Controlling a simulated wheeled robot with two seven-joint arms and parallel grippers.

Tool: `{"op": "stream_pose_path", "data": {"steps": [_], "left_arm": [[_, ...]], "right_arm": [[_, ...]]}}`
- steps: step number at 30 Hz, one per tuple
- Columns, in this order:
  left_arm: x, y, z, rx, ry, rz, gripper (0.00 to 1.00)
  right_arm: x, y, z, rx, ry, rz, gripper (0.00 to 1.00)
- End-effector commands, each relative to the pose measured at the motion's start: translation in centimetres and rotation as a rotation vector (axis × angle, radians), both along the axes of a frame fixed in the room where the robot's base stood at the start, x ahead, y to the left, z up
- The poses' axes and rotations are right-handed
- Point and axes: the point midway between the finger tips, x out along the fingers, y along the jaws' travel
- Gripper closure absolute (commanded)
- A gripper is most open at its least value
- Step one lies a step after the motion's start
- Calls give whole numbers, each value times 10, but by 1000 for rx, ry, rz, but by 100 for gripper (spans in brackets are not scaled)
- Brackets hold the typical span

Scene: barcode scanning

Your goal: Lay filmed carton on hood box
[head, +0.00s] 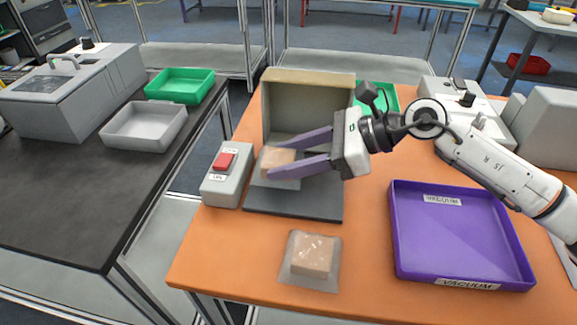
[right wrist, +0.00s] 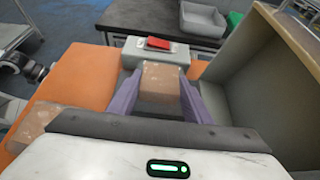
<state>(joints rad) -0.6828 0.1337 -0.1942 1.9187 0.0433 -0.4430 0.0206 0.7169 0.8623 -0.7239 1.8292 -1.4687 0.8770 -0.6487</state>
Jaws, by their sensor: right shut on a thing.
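My right gripper (head: 284,157) is shut on a small tan carton (head: 277,162), with a purple finger on either side of it. The held carton (right wrist: 163,88) also shows between the fingers in the right wrist view. It is at the front of the hood box (head: 308,78), low over a grey block on its dark base plate (head: 295,203); I cannot tell whether it touches the block. A second carton (head: 312,254), under clear film with a wide film edge, lies on the orange table in front. My left gripper is not in view.
A grey box with a red button (head: 224,162) stands just left of the hood box. A purple tray (head: 460,235) labelled VACUUM lies empty at the right. A green tray (head: 378,97) is behind the hood box. The orange table (head: 225,250) is clear at the front left.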

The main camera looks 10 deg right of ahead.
Motion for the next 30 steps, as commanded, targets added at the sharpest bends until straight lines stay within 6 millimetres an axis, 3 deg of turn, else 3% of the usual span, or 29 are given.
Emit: {"op": "stream_pose_path", "data": {"steps": [4,10,11,14,24,30], "left_arm": [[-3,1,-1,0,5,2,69],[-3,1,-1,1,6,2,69],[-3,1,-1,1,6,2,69],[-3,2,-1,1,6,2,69],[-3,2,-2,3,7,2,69],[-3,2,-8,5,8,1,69]], "right_arm": [[0,0,-22,1,4,-1,80],[0,0,-24,0,1,0,80],[0,0,-25,-2,2,0,52],[0,0,-25,-2,2,0,36],[-1,-3,-23,-1,1,0,36],[-10,-27,-11,-4,0,-3,36]]}}
